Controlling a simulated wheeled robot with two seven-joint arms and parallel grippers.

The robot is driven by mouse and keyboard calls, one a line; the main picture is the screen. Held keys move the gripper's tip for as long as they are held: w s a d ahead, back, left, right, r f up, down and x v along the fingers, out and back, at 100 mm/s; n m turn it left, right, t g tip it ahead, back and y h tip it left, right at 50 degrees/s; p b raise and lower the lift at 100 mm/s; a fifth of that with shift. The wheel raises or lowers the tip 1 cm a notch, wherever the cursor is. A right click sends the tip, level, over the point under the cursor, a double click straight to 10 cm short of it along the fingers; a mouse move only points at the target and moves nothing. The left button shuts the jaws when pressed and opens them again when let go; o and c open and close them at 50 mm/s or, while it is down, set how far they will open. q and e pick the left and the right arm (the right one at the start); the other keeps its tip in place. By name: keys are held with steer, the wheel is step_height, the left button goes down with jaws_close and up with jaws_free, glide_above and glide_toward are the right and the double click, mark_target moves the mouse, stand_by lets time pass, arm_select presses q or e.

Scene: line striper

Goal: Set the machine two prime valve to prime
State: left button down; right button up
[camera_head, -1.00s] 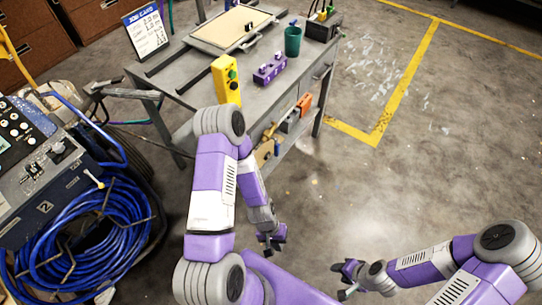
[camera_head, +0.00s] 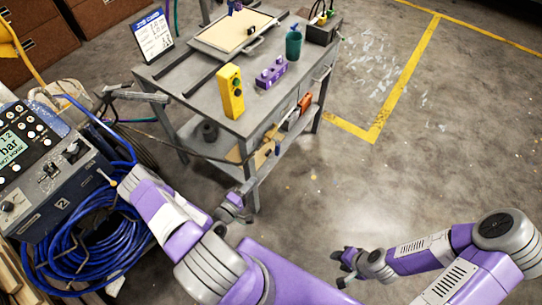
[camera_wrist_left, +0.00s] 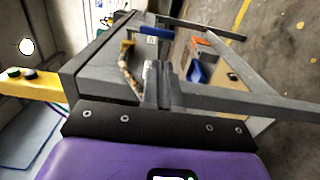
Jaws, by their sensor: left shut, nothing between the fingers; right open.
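Machine two (camera_head: 45,165), a dark grey control box marked "2", stands at the left of the head view with a lit display, knobs and switches. A small cream-tipped lever (camera_head: 107,178) sticks out from its right side; I cannot tell for sure whether it is the prime valve. My left gripper (camera_head: 232,208) is to the right of the machine, apart from it, low beside the cart. It is shut and empty; its fingers also show in the left wrist view (camera_wrist_left: 158,85), facing the cart. My right gripper (camera_head: 345,264) is open and empty over bare floor at the lower right.
A grey cart (camera_head: 185,78) holds a yellow button box (camera_head: 230,92), a purple block (camera_head: 270,73) and a green cup (camera_head: 293,43). Blue hose (camera_head: 85,255) is coiled below the machine. My left upper arm is close to the hose in the picture. Floor at the right is clear.

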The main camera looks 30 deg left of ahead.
mark_target(276, 152)
arm_select(q)
steer(key=shift+a, duration=0.1)
steer(key=w+b, duration=0.1)
steer(key=w, duration=0.3)
steer(key=w+b, duration=0.2)
steer(key=w, duration=0.3)
steer(key=w+d+b, duration=0.1)
steer(key=w, duration=0.4)
steer(key=shift+s, duration=0.1)
